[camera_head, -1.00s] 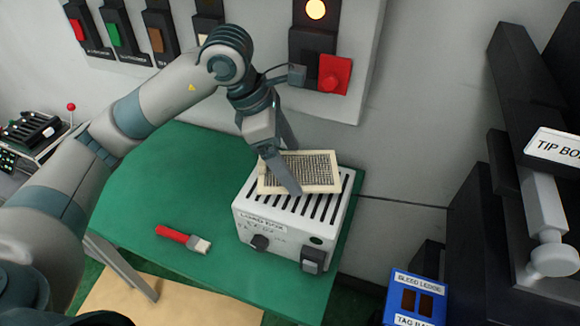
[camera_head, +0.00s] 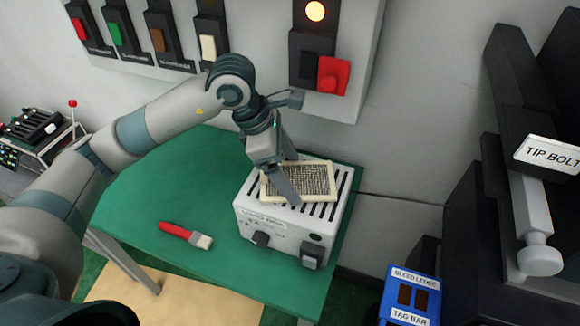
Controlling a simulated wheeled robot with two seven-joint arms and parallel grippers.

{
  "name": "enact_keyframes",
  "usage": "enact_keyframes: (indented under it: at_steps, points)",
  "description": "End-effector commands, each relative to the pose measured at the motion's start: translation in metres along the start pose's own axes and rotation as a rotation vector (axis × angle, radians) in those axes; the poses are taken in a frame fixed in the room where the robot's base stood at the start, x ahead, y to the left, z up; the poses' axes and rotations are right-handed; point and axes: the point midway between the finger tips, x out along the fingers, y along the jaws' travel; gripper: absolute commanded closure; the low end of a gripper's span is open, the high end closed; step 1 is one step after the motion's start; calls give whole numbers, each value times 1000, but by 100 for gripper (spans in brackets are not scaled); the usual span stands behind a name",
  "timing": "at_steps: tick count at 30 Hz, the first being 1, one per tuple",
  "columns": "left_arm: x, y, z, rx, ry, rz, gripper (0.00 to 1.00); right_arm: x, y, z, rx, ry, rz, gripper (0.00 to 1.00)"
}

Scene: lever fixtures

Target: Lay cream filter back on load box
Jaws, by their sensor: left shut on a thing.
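The cream filter (camera_head: 306,181) is a flat framed panel with a grey mesh face. It is over the slotted top of the white load box (camera_head: 262,222), tilted a little in the picture; whether it fully touches the top I cannot tell. The load box stands on the green table and has dark knobs on its front. My left gripper (camera_head: 287,190) is shut on the filter's left part, and one finger crosses in front of its mesh. My right gripper is not in view.
A red-handled brush (camera_head: 185,235) lies on the green table (camera_head: 150,205) left of the box. A blue labelled box (camera_head: 408,297) and a dark TIP BOLT fixture (camera_head: 530,150) stand at right.

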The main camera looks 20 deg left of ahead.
Motion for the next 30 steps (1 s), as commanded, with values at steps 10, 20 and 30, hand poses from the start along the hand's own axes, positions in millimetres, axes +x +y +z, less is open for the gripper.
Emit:
enact_keyframes:
  at_steps: [10, 20, 30]
  points:
    - [3, 0, -1, 0, 0, 0, 41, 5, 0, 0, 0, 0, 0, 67]
    - [2, 0, -1, 0, 1, 0, 0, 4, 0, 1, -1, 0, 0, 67]
    - [-12, 1, 0, 0, 0, 4, 0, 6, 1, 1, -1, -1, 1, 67]
